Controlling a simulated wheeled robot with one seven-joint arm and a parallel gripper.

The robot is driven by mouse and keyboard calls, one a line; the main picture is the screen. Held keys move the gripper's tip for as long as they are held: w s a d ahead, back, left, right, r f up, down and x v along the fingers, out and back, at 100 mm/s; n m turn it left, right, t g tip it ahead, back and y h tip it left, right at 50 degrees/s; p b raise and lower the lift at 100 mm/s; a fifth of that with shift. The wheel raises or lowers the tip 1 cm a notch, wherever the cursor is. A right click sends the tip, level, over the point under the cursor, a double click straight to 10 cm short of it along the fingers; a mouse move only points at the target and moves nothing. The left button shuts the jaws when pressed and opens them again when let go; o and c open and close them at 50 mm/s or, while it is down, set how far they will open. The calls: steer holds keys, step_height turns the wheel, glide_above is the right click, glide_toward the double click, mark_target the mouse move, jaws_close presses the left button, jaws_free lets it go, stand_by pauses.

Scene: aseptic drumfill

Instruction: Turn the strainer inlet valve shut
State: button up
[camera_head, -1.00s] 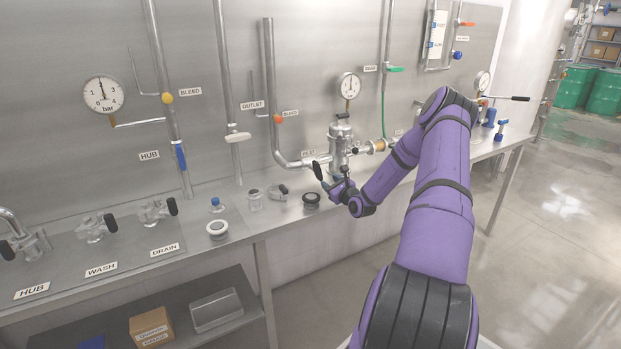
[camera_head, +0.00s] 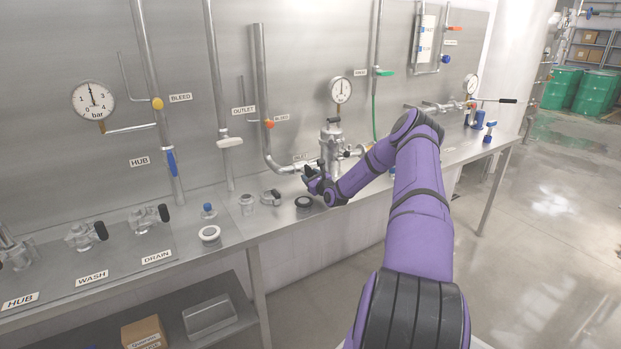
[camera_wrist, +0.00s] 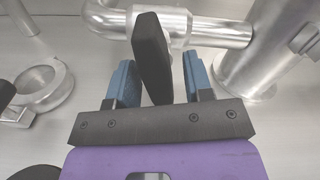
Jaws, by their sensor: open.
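The strainer (camera_head: 333,146) is a shiny steel upright body with a gauge above it, at the back of the bench. A pipe with a label that seems to read INLET (camera_head: 301,157) joins it from the left. The inlet valve's black handle (camera_wrist: 152,57) stands upright in the wrist view, in front of the horizontal steel pipe (camera_wrist: 218,32). My gripper (camera_wrist: 161,80) is open, with one blue finger on each side of the handle. Gaps show between the handle and both fingers. In the head view my gripper (camera_head: 314,178) is beside the strainer and largely hides the handle.
A black-topped round fitting (camera_head: 304,203) and a clamp ring (camera_head: 270,197) sit on the bench just left of my gripper. The ring also shows in the wrist view (camera_wrist: 42,86). The strainer body (camera_wrist: 262,50) stands close on the right.

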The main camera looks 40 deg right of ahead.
steer(key=shift+c, duration=0.5)
jaws_close()
steer(key=shift+w+a+m, duration=0.1)
steer(key=shift+m, duration=1.5)
steer(key=shift+o, duration=0.5)
jaws_free()
steer(key=v, duration=1.1)
